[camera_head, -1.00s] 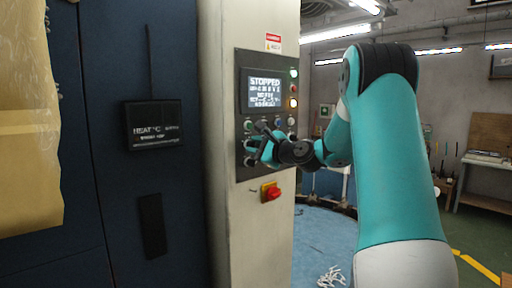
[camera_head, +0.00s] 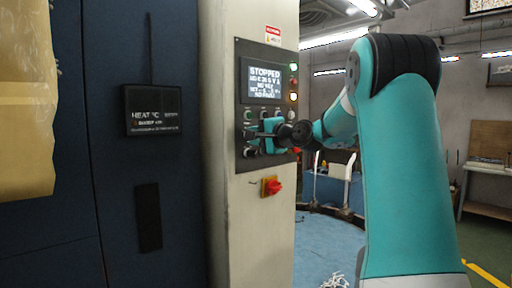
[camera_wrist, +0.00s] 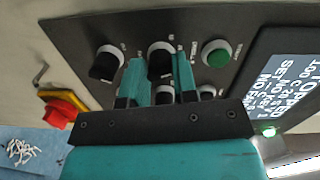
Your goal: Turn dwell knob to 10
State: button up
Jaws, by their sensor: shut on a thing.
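The control panel (camera_head: 243,82) is a dark plate on a pale column, with a lit screen (camera_head: 268,82) reading "STOPPED". My gripper (camera_head: 251,138) is at the knobs in its lower half. In the wrist view, its two teal fingers (camera_wrist: 160,75) stand either side of a black knob (camera_wrist: 161,62) on a light dial and are shut on it. The label by this knob is too small to read, so I cannot tell its setting or confirm it is the dwell knob. A second black knob (camera_wrist: 104,64) sits to its left, apart from the fingers.
A green button (camera_wrist: 215,53) is to the right of the held knob. More controls are partly hidden behind my gripper. A red-and-yellow switch (camera_head: 271,186) is below the panel. A heat display box (camera_head: 152,110) is on the blue cabinet at left.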

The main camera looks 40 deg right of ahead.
jog(key=n+b, duration=0.7)
jog(key=shift+a+h+b, duration=0.1)
jog(key=shift+h+b, duration=0.2)
jog(key=shift+r, duration=0.15)
dwell(0.4)
jog(key=o, duration=0.9)
jog(key=s+r+b, duration=0.1)
jog(key=s+b, duration=0.3)
jog(key=s, duration=1.3)
jog(key=shift+s+a+b, duration=0.2)
jog(key=shift+a+b, duration=0.1)
jog(key=shift+a, duration=0.1)
